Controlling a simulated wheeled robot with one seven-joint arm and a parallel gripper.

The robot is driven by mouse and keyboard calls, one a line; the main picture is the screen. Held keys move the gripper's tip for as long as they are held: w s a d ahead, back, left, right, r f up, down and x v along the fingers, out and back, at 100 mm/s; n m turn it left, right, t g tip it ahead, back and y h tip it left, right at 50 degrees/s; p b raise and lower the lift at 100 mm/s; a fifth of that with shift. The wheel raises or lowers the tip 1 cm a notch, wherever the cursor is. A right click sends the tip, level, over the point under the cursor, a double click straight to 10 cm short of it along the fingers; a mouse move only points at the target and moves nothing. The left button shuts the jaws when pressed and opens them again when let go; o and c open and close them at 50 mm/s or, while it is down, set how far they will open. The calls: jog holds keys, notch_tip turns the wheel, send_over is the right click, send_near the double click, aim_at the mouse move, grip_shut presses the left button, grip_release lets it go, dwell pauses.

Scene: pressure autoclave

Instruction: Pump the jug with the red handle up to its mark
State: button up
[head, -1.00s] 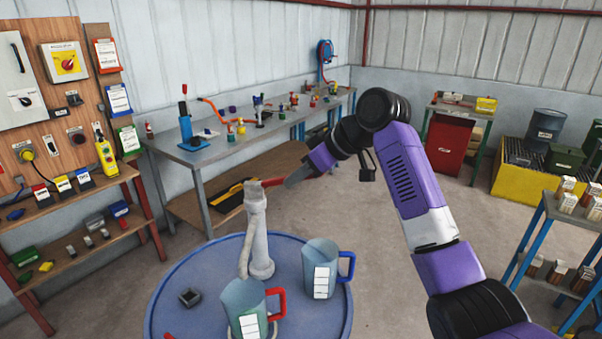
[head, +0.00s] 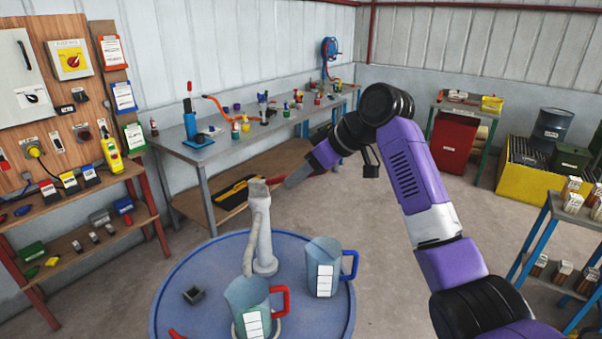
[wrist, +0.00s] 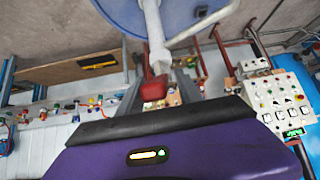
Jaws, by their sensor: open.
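The jug with the red handle (head: 245,296) stands upright on the round blue drum top (head: 200,268), at its near edge. It is translucent blue-green with a white scale strip; I cannot make out its level. The pale grey hand pump (head: 262,235) stands behind it, with a hose running down its left side. The pump lever's red grip shows in the wrist view (wrist: 153,88), between the spread fingers of my gripper (wrist: 158,82).
A similar jug with a blue handle (head: 322,268) stands right of the pump.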

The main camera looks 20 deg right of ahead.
jog(key=b+v, duration=0.2)
jog(key=v, duration=0.5)
jog(key=shift+s+d+r, duration=0.15)
jog(key=shift+s+r, duration=0.1)
jog(key=shift+r, duration=0.05)
